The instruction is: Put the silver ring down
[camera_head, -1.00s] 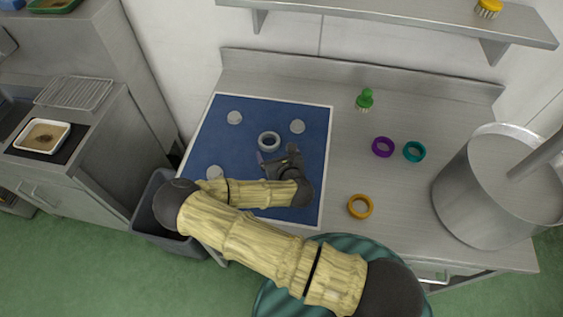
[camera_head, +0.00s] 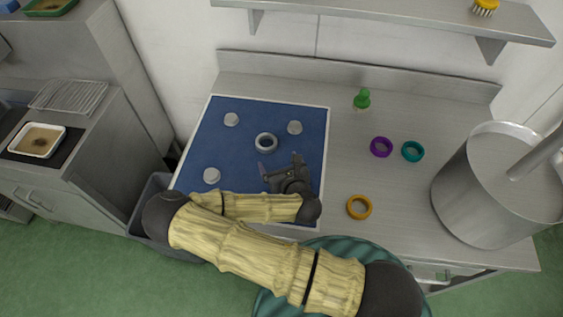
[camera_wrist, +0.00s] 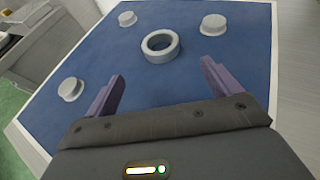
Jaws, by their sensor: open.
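The silver ring (camera_head: 266,143) lies flat on the blue mat (camera_head: 232,158), near the mat's middle. It also shows in the wrist view (camera_wrist: 161,46), beyond my fingertips and between their lines. My gripper (camera_head: 281,167) is open and empty, its two purple fingers (camera_wrist: 162,75) spread wide. It is on the near side of the ring, apart from it. Part of the mat's near side is hidden behind my arm.
Several grey round pegs or knobs (camera_head: 232,119) stand on the mat around the ring. Right of the mat lie a purple ring (camera_head: 381,147), a teal ring (camera_head: 413,152) and an orange ring (camera_head: 359,207). A green-topped brush (camera_head: 362,99) and a large metal pot (camera_head: 489,205) stand on the counter.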

